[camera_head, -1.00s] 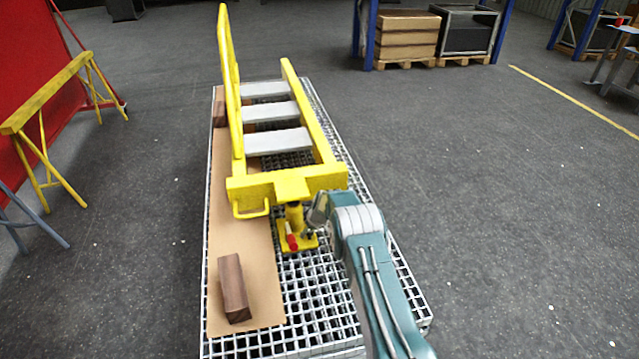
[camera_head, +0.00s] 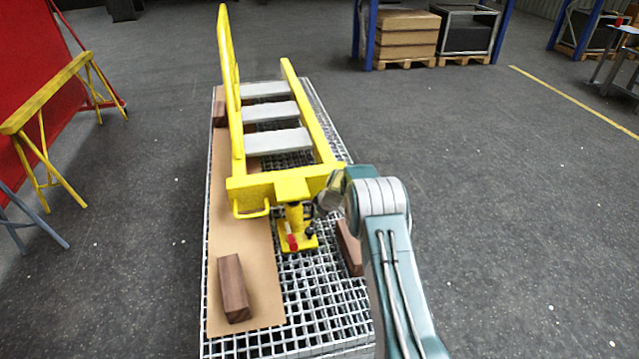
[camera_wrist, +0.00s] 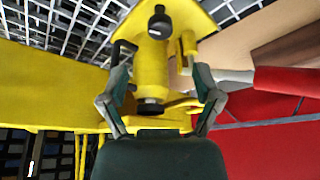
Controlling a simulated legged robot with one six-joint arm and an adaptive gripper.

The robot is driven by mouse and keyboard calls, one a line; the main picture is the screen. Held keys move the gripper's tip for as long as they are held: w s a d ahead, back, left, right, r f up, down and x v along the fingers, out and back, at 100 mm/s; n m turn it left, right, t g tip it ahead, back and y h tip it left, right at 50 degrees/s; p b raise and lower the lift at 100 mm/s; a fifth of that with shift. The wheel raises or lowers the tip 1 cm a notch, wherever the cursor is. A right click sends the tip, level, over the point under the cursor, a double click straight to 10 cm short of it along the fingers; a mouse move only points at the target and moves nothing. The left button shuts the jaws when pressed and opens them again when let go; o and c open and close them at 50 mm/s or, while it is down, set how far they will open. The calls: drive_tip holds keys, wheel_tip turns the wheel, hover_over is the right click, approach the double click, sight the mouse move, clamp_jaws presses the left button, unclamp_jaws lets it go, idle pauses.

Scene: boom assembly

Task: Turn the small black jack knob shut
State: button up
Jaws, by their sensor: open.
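The yellow jack (camera_head: 299,243) stands upright under the near crossbar of the yellow boom frame (camera_head: 240,188). In the wrist view its yellow body (camera_wrist: 151,72) fills the middle, seen with the base toward the top. A small black knob (camera_wrist: 159,22) sits at the base, beyond the fingertips. My gripper (camera_wrist: 157,58) is open, one finger on each side of the jack body, with nothing clamped. I cannot tell whether a finger touches the jack. In the head view my wrist is right beside the jack, partly covering it.
The red-tipped handle (camera_wrist: 285,81) sticks out right of the fingers in the wrist view. The boom's crossbar hangs close above the jack. A wooden block (camera_head: 233,288) lies on the cardboard, another (camera_head: 349,248) right of the jack on the grating (camera_head: 315,325).

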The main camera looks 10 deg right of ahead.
drive_tip(key=s+r+m, duration=0.1)
drive_tip(key=s+r, duration=0.3)
drive_tip(key=r, duration=0.6)
drive_tip(key=s+a+r+m, duration=0.1)
drive_tip(key=s+r, duration=0.2)
drive_tip(key=r, duration=0.8)
drive_tip(key=shift+s+a+h, duration=0.25)
drive_tip(key=shift+s+h, duration=0.1)
drive_tip(key=shift+h, duration=0.05)
drive_tip(key=n, duration=0.2)
approach(310, 230)
drive_tip(key=shift+y, duration=0.3)
drive_tip(key=x, duration=1)
drive_tip(key=shift+d+f, duration=0.15)
drive_tip(key=shift+d, duration=0.05)
clamp_jaws()
